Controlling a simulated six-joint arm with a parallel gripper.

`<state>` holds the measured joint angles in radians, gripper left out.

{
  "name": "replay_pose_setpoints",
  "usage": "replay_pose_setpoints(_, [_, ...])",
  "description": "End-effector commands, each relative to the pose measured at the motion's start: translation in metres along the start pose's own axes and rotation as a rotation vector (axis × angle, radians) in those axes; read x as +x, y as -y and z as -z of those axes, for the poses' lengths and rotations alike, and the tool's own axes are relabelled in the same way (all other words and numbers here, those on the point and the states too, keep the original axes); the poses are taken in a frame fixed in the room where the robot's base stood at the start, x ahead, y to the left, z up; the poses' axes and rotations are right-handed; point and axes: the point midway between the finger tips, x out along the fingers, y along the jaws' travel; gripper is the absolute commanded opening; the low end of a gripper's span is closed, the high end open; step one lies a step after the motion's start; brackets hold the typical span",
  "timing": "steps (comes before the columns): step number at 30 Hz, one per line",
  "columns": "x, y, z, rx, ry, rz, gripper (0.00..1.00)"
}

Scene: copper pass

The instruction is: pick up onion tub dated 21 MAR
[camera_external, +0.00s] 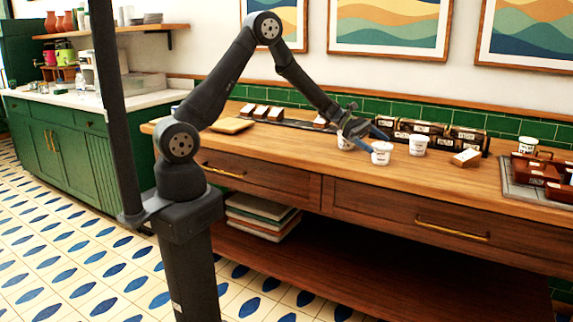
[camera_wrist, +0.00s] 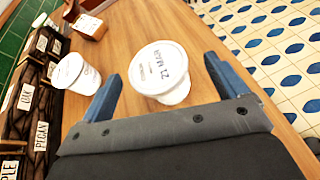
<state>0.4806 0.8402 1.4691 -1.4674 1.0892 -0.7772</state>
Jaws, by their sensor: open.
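A white tub (camera_wrist: 161,72) stands on the wooden counter, its lid print turned in view and seeming to read 21 MAR. It also shows in the external view (camera_external: 381,154). My gripper (camera_wrist: 163,82) is open and empty, its blue fingers to either side of this tub in the wrist view; contact cannot be told. A second white tub (camera_wrist: 76,72) stands left of the left finger, and also in the external view (camera_external: 418,146). A white tub (camera_external: 346,142) shows partly behind my gripper. Its date is unreadable.
Dark labelled crates (camera_external: 425,131), marked OAK and PECAN in the wrist view (camera_wrist: 35,100), line the wall side. A small wooden block with a white label (camera_external: 466,158) lies to the right. A tray (camera_external: 518,188) with brown boxes and another tub (camera_external: 528,145) is at far right.

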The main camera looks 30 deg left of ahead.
Motion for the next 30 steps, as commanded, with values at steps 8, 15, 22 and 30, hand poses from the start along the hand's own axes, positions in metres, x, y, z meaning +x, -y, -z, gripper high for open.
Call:
replay_pose_setpoints(8, [0.033, -0.003, 0.003, 0.000, -0.001, 0.003, 0.91])
replay_pose_setpoints(15, [0.051, -0.004, 0.002, 0.000, -0.002, -0.001, 0.91])
replay_pose_setpoints(22, [0.051, -0.004, 0.002, 0.000, -0.001, 0.000, 0.69])
replay_pose_setpoints(30, [0.051, -0.004, 0.002, 0.000, -0.001, 0.000, 0.39])
